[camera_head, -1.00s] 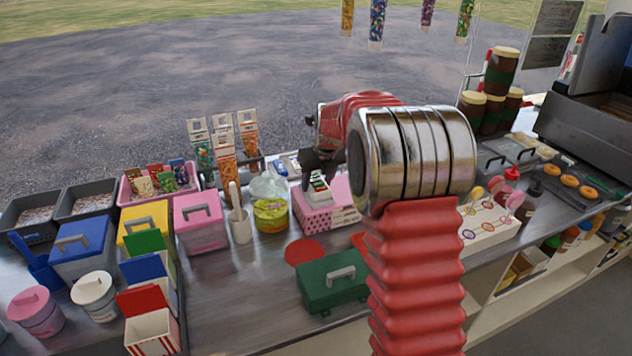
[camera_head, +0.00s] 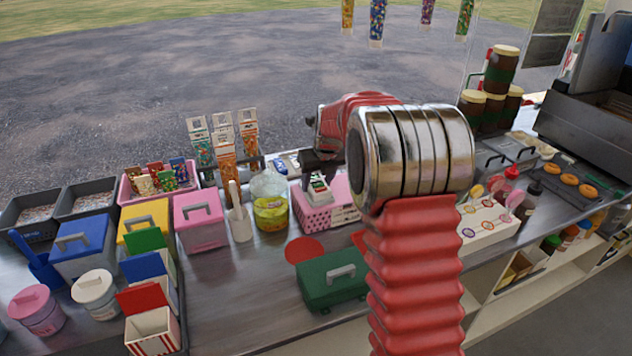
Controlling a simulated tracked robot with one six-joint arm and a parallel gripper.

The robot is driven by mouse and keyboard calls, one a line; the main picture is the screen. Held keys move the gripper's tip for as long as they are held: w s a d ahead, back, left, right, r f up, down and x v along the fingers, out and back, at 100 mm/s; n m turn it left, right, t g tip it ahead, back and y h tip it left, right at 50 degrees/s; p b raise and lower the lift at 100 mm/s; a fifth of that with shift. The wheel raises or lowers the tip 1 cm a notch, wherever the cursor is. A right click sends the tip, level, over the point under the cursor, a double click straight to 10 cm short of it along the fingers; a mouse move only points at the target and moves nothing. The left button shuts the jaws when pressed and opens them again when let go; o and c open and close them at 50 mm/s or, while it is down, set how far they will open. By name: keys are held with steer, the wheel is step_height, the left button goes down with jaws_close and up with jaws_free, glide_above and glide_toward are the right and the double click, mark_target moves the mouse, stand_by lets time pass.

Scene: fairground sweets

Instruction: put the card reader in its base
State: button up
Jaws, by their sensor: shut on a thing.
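The card reader (camera_head: 320,190) is a small white device with a green part, low in my gripper (camera_head: 319,174). My gripper is dark, points down and is shut on the card reader. The reader shows in front of or over the pink box (camera_head: 312,219) with a white patterned front; I cannot tell whether they touch. I cannot make out the reader's base for certain. A small grey and blue-white item (camera_head: 286,163) lies just left of and behind my gripper. My wrist and red arm hide the counter to the right.
A clear jar with yellow contents (camera_head: 270,205) stands close left of the pink box. A green case (camera_head: 333,283) and a red disc (camera_head: 304,250) lie in front. Sachet stands (camera_head: 225,145) rise behind left. Free counter shows at front left of the green case.

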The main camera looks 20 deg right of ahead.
steer(key=shift+f, duration=0.25)
